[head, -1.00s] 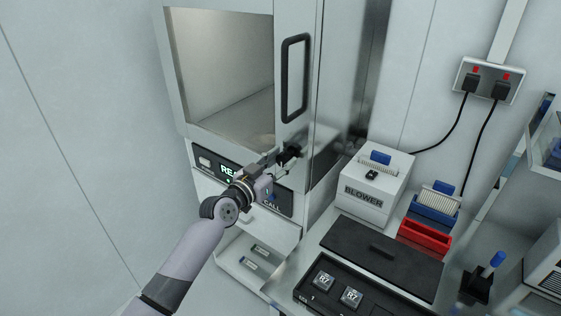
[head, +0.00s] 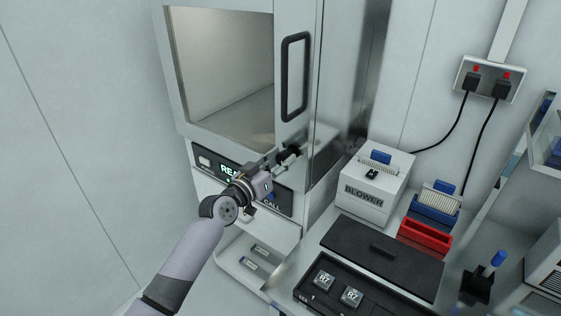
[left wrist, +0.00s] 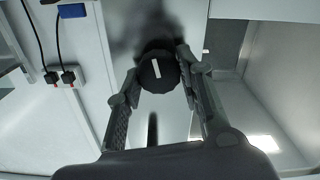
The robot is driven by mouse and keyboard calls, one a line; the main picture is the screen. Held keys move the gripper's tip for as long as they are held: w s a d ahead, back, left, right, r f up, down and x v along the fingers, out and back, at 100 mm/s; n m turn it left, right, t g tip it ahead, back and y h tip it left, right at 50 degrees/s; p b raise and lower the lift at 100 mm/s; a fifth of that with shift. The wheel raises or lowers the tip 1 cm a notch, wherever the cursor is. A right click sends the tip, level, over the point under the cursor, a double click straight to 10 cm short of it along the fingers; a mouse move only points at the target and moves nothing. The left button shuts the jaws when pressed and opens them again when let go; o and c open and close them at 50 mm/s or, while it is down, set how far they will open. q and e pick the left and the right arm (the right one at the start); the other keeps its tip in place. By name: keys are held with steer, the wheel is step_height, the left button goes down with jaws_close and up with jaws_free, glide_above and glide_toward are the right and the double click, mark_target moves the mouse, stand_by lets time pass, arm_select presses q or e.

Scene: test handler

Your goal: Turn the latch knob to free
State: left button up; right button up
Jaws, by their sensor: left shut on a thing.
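The latch knob (head: 291,152) is a black ribbed round knob on the handler's front, below the black door handle (head: 294,78). In the left wrist view the knob (left wrist: 157,73) shows a white pointer line, nearly upright in that picture and slightly tilted. My left gripper (head: 281,158) reaches up to it from the lower left. In the left wrist view its two fingers (left wrist: 158,70) are closed on opposite sides of the knob. In the head view the gripper partly covers the knob, and its pointer cannot be made out. My right gripper is not in view.
The handler's window (head: 225,70) is above left, and a lit display (head: 228,170) sits behind my wrist. A blower box (head: 372,187), a red tray (head: 424,238) and a black tray (head: 350,297) with chips stand on the bench at right. The left wall side is free.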

arm_select(q)
steer(key=n, duration=0.3)
steer(key=shift+n, duration=0.3)
steer(key=n, duration=0.3)
steer(key=shift+n, duration=0.3)
steer(key=n+p, duration=0.1)
steer(key=n, duration=0.3)
steer(key=shift+a+f+n, duration=0.1)
steer(key=shift+f+n, duration=0.05)
steer(key=shift+n, duration=0.15)
steer(key=shift+f+n+p, duration=0.1)
steer(key=shift+n+p, duration=0.3)
steer(key=shift+n, duration=1.4)
steer(key=o, duration=1.1)
steer(key=shift+w, duration=0.1)
steer(key=shift+o, duration=0.2)
steer(key=shift+a, duration=0.1)
